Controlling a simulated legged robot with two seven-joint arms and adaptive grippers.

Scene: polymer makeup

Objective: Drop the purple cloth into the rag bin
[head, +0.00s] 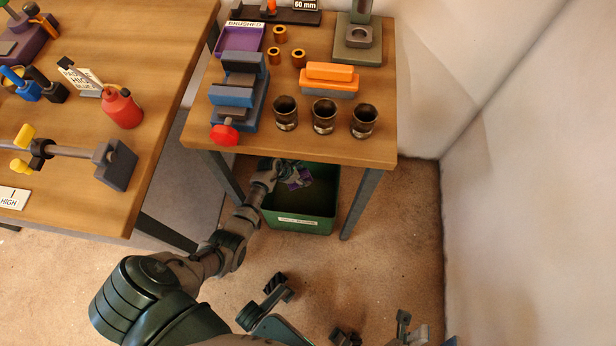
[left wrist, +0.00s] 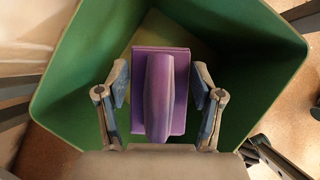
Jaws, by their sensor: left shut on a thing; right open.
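The purple cloth (left wrist: 160,95) is a folded purple piece with a raised ridge, between the fingers of my left gripper (left wrist: 160,88). Only a small purple part of the cloth (head: 300,179) shows in the head view. My left gripper (head: 292,174) is shut on the cloth, over the opening of the green rag bin (head: 300,229). In the left wrist view the walls of the bin (left wrist: 70,75) surround the cloth, with the bin floor behind it. I cannot tell its exact height over the floor. My right gripper (head: 375,331) is open and empty at the bottom edge, partly cut off.
The bin stands on the floor under the small wooden table (head: 240,150), between its legs. On that table are a vise (head: 238,90), several dark cups (head: 324,115), an orange-topped block (head: 330,78) and a purple tray (head: 240,38). A larger bench (head: 150,60) is at left. A wall is at right.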

